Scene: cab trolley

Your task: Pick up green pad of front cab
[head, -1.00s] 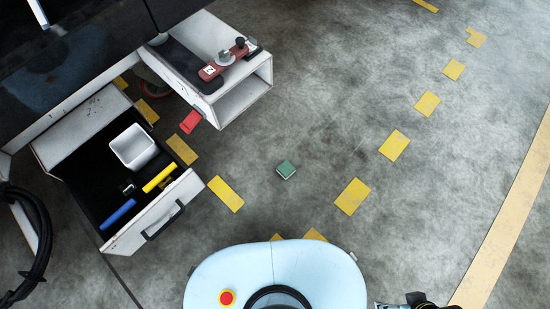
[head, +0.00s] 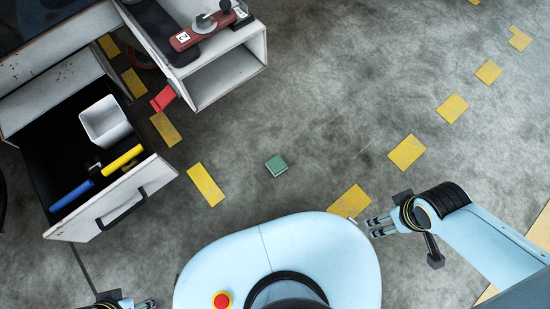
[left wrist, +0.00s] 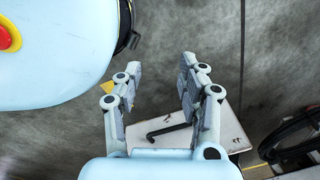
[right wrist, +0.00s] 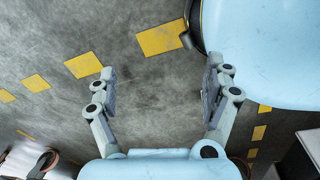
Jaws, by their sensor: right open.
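The green pad (head: 276,165) is a small square block with a pale lower edge. It lies flat on the grey floor in the head view, ahead of my base. My right gripper (head: 369,227) is at the lower right of the head view, to the right of and below the pad; it is open and empty in the right wrist view (right wrist: 160,85). My left gripper (head: 150,304) is at the bottom left edge of the head view. In the left wrist view it is open (left wrist: 152,85) with nothing between its fingers. The pad does not show in either wrist view.
An open drawer (head: 160,185) holds a white bin (head: 104,122), a yellow tool (head: 119,158) and a blue tool (head: 72,195). A white cabinet (head: 235,75) with a red lever stands above. A red piece (head: 163,98) lies beside it. Yellow floor marks surround clear floor.

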